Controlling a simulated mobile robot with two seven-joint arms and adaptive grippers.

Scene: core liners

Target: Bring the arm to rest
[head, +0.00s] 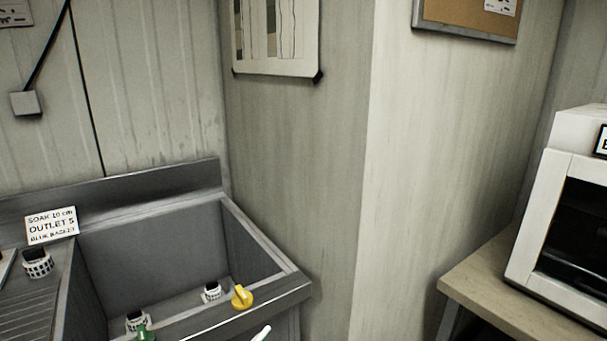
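Neither of my grippers can be made out in the head view, and no arm is clearly visible. A small white tip (261,334) shows at the bottom edge, in front of the sink's front rim. I cannot tell what it belongs to. A grey metal sink (150,250) fills the lower left. A yellow knob-like piece (242,297) is at its front rim, and a green one (144,333) is cut by the bottom edge.
White-banded, dark-topped pieces stand on the left drainboard (38,263) and in the basin (212,291). A wall corner juts out mid-view. A white oven-like box (570,215) stands on a bench (480,290) at right.

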